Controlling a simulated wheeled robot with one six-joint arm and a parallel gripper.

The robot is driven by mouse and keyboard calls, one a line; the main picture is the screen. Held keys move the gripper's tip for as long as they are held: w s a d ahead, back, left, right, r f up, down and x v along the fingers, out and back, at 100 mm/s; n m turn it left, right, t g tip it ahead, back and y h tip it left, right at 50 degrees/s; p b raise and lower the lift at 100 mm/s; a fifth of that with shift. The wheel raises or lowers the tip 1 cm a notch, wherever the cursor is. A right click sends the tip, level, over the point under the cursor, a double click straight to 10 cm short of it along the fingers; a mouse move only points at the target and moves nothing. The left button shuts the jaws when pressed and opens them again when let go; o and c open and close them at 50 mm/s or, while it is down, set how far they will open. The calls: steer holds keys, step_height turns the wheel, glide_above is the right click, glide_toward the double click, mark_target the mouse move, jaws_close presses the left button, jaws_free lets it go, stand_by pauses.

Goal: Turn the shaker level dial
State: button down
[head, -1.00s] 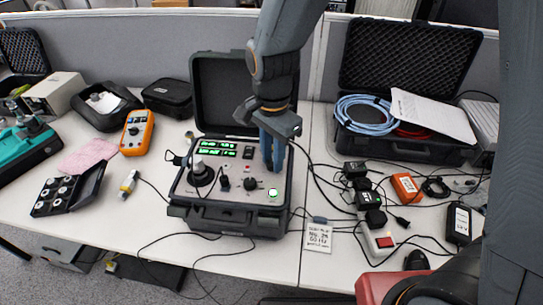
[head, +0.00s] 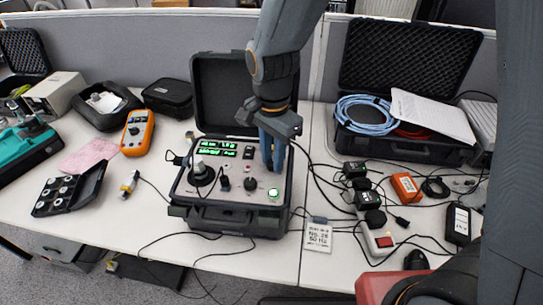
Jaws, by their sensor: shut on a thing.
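The calibrator case (head: 230,216) stands open on the white table, its black lid (head: 221,92) upright behind the panel. My gripper (head: 273,167) reaches down from above to the right rear of the panel. Its blue fingers are shut on what I take to be the shaker level dial, which they hide; its marks cannot be read. A black knob (head: 250,184) stands free to the left and nearer. Green displays (head: 218,149) are lit at the panel's rear left. A round green-lit button (head: 273,194) is at the front right.
A large round mount (head: 202,176) sits on the panel's left. An orange multimeter (head: 138,132) and a black sensor box (head: 67,193) lie left. A label card (head: 318,238), a power strip (head: 378,240) and loose cables lie right. A foam-lined case (head: 408,90) stands open at back right.

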steer(key=shift+r+n, duration=0.1)
steer(key=shift+n, duration=0.2)
steer(key=n+p, duration=0.2)
steer(key=n, duration=0.3)
steer(key=shift+n+p, duration=0.4)
steer(key=n+p, duration=0.1)
steer(key=n, duration=0.5)
steer(key=shift+p, duration=0.3)
steer(key=n+p, duration=0.1)
steer(key=n, duration=0.5)
steer(key=shift+w+n, duration=0.1)
steer(key=shift+n, duration=0.2)
steer(key=n, duration=0.6)
steer(key=shift+n, duration=0.4)
steer(key=c, duration=1.5)
jaws_free()
